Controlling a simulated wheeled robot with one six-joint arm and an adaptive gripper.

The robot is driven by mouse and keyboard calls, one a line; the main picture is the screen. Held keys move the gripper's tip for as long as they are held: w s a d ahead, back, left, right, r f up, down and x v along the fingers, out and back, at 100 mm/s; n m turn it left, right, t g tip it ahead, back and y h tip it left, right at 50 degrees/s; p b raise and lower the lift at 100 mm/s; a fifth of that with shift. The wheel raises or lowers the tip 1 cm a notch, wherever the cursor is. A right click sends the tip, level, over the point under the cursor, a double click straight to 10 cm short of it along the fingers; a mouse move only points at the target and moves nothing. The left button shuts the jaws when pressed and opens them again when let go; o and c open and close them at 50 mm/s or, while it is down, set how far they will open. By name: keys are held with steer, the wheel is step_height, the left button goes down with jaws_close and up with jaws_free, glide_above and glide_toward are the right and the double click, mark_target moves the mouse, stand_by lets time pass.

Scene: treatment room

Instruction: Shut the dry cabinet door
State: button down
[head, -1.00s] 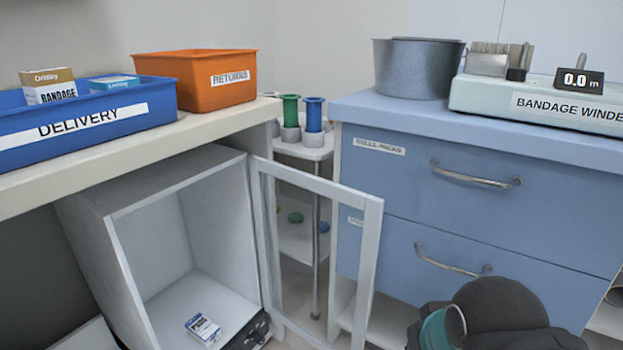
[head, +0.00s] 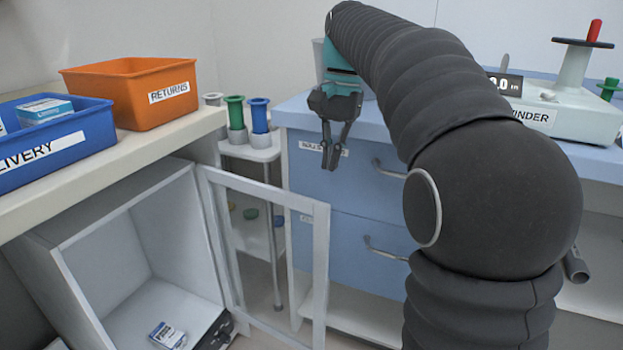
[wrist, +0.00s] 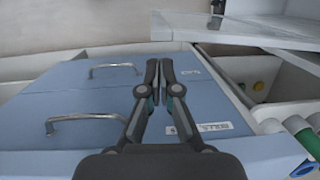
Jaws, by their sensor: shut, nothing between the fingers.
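The dry cabinet (head: 75,262) stands under the cream counter at the left in the head view. Its glazed door (head: 319,265) with a white frame is hinged on the cabinet's right side and stands wide open. A small blue-and-white box (head: 167,336) lies inside on the cabinet floor. My gripper (head: 331,160) is shut and empty, pointing down in front of the blue drawer unit, above and a little right of the door's top corner and apart from it. In the wrist view my gripper (wrist: 166,70) shows over the blue drawer fronts, and the white door frame (wrist: 225,30) appears at the top right.
A blue delivery bin (head: 55,152) and an orange returns bin (head: 130,90) sit on the counter. The blue drawer unit (head: 345,190) with protruding handles (head: 388,170) stands right of the door. A small stand with spools (head: 258,117) is behind the door.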

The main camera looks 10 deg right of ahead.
step_height(320, 180, down, 8)
steer(key=w+a+m+g+b, duration=0.1)
steer(key=b, duration=0.1)
steer(key=shift+w+f+b, duration=0.15)
steer(key=shift+w+b, duration=0.1)
steer(key=shift+b, duration=0.05)
stand_by(0.4)
stand_by(0.3)
